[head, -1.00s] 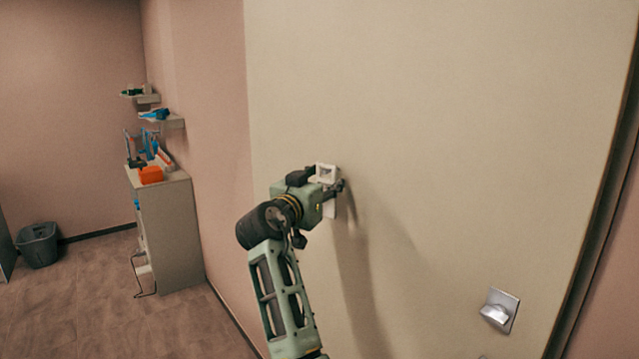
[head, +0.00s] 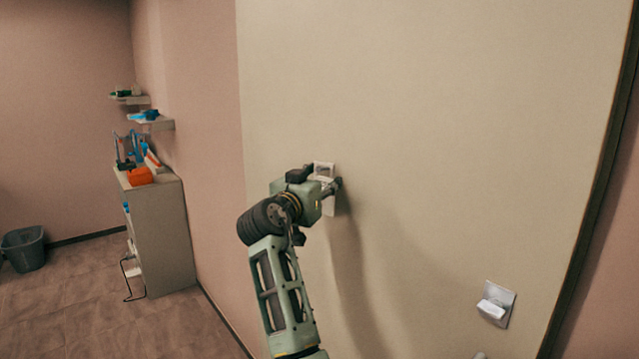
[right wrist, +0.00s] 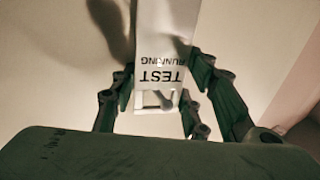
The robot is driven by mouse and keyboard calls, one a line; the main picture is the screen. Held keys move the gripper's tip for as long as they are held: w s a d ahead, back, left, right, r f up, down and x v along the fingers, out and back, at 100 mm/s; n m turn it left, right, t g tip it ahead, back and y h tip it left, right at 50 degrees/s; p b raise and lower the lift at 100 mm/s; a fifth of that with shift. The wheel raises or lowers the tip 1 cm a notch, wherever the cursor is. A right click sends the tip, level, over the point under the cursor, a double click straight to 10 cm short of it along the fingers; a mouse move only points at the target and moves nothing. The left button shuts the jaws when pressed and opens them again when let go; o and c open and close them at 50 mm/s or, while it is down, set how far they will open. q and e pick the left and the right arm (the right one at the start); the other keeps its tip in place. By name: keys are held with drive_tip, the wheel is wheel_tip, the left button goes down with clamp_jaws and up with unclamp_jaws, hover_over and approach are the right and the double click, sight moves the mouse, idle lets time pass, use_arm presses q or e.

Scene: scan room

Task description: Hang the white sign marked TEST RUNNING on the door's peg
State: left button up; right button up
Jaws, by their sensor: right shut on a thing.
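The white sign (right wrist: 160,40) reads TEST RUNNING, upside down in the right wrist view, and has a square open loop (right wrist: 141,107) at its top end. In the head view the sign (head: 325,169) is close to the door (head: 440,120), partly hidden by my right gripper (head: 335,187). My right gripper (right wrist: 157,88) is shut on the sign, with fingers at both its sides. A small grey round-ended piece, seemingly the peg (right wrist: 166,99), shows at the loop's opening. I cannot tell whether the loop is around it or in front of it. My left gripper is not in view.
A silver door handle (head: 496,303) sticks out low at the right. A cabinet (head: 160,235) with an orange item (head: 139,176) stands at the left, below small wall shelves (head: 152,123). A grey bin (head: 24,248) is on the floor. The door face around the sign is bare.

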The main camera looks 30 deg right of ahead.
drive_tip(key=shift+s+d+r, duration=0.1)
drive_tip(key=shift+d, duration=0.15)
